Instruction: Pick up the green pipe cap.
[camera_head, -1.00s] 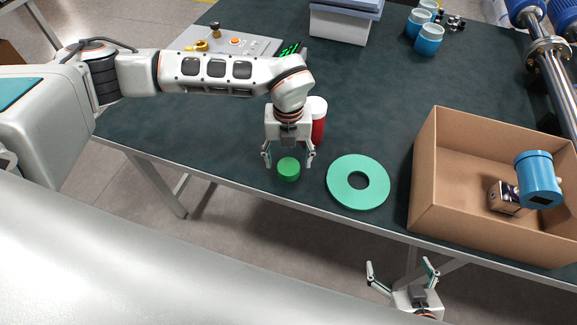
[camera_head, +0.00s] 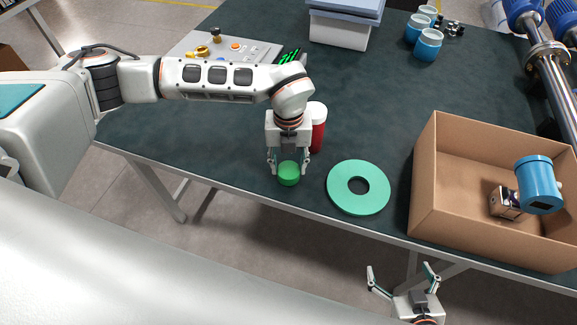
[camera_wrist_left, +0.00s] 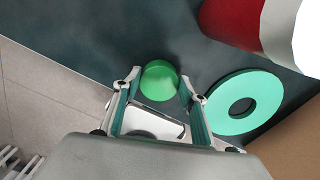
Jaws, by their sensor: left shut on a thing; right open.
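The green pipe cap (camera_head: 289,174) is a short round cap on the dark table near its front edge. It also shows in the left wrist view (camera_wrist_left: 160,82). My left gripper (camera_head: 289,168) points down over the cap, with one finger on each side of it. It is shut on the cap, which appears to be still on the table. In the left wrist view the fingertips (camera_wrist_left: 158,80) flank the cap. My right gripper (camera_head: 404,276) is open and empty, below the table's front edge.
A green flat ring (camera_head: 340,190) lies just right of the cap. A red bottle with a white lid (camera_head: 318,135) stands close behind my left gripper. A cardboard box (camera_head: 428,190) holding a blue-capped device (camera_head: 538,182) stands at the right. The table left of the cap is clear.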

